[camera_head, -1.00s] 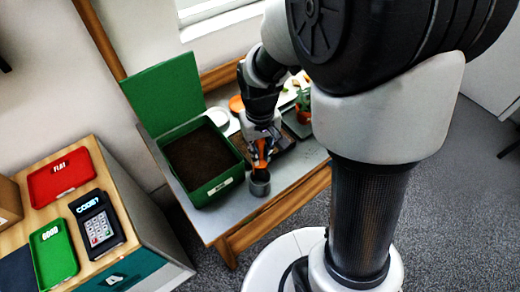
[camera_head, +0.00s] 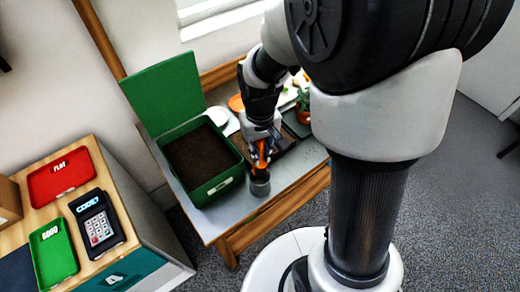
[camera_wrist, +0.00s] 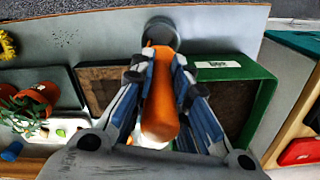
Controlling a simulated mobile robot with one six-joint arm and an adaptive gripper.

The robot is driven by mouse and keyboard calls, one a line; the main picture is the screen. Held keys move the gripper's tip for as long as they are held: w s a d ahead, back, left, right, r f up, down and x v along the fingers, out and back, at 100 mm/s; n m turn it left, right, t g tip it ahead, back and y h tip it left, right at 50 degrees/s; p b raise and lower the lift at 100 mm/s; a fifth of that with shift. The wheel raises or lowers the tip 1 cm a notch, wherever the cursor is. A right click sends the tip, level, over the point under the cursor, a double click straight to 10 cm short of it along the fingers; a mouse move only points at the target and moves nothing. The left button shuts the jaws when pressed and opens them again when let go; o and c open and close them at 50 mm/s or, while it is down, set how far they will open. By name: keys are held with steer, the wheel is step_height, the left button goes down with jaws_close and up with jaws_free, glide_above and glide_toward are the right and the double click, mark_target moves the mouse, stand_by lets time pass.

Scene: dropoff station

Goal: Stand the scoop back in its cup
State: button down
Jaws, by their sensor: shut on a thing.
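The scoop's orange handle (camera_head: 262,153) is between the fingers of my gripper (camera_head: 259,146), which is shut on it. The wrist view shows the handle (camera_wrist: 160,100) clasped between the two fingers (camera_wrist: 158,72). The grey cup (camera_head: 260,185) stands near the front edge of the table, directly below the gripper. In the wrist view the cup (camera_wrist: 160,27) is at the far end of the handle. The scoop's lower end is hidden, so I cannot tell how deep it sits in the cup.
A green box of dark soil (camera_head: 205,188) with its lid up stands close left of the cup. A wooden-edged tray (camera_wrist: 97,82) and potted plant (camera_wrist: 38,97) are on the other side. A separate counter holds red (camera_head: 61,176) and green (camera_head: 54,255) trays and a keypad device (camera_head: 97,224).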

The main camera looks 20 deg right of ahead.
steer(key=shift+f, duration=0.45)
steer(key=shift+f+b, duration=0.25)
steer(key=shift+b, duration=0.15)
steer(key=shift+f, duration=0.35)
steer(key=shift+f+b, duration=0.25)
steer(key=shift+b, duration=0.15)
steer(key=shift+f, duration=0.35)
steer(key=shift+f+b, duration=0.1)
steer(key=shift+b, duration=0.25)
stand_by(0.4)
